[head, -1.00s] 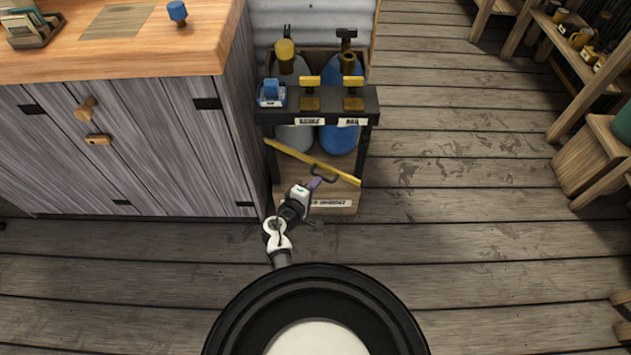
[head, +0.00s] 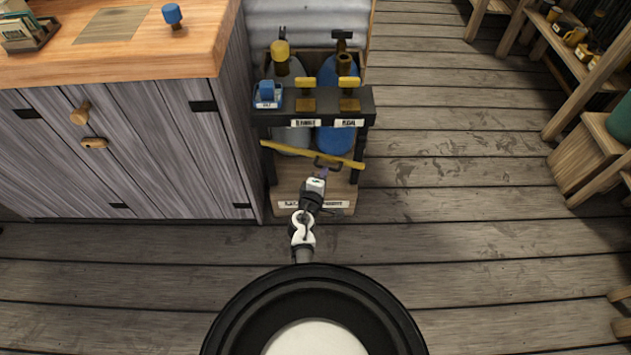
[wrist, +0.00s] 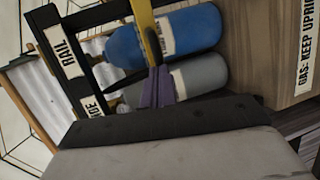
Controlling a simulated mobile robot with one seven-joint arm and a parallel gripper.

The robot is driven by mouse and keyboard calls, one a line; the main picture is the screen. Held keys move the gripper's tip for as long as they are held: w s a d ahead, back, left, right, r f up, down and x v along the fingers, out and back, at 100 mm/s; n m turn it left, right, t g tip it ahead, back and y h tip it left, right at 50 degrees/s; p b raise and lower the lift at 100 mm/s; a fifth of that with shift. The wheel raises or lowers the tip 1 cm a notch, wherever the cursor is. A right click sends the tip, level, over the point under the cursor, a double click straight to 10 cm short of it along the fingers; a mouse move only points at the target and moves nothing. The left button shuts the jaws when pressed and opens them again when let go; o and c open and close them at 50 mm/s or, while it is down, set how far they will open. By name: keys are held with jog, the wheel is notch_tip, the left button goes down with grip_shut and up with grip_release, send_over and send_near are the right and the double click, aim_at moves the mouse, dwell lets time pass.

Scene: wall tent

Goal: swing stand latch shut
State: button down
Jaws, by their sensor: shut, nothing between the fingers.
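The stand (head: 311,119) holds a grey bottle (head: 290,72) and a blue bottle (head: 337,138). Its latch, a yellow bar (head: 290,150), crosses the front at a slight slope, with the left end higher. The right end lies by the right post. A dark handle (head: 327,163) sits on the bar. My gripper (head: 323,173) is just below the handle. In the wrist view, the purple fingers (wrist: 158,85) are shut and empty, at or against the dark handle (wrist: 153,45) on the yellow bar (wrist: 144,18). Whether they touch is unclear.
A wooden cabinet (head: 130,150) stands close on the stand's left. A labelled wooden base (head: 289,193) is under the bottles. Shelves (head: 590,150) stand far right. The plank floor (head: 450,200) between is clear.

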aim_at(333, 159)
jog(key=shift+n+y, duration=0.3)
jog(key=shift+y, duration=0.1)
jog(key=w+d, duration=0.1)
jog(key=w, duration=0.1)
jog(key=w+d, duration=0.1)
jog(key=w, duration=0.1)
jog(key=w+d, duration=0.1)
jog(key=w, duration=0.1)
jog(key=shift+w+d+b, duration=0.2)
jog(key=shift+w+b, duration=0.05)
jog(key=shift+b, duration=0.15)
jog(key=shift+s, duration=0.15)
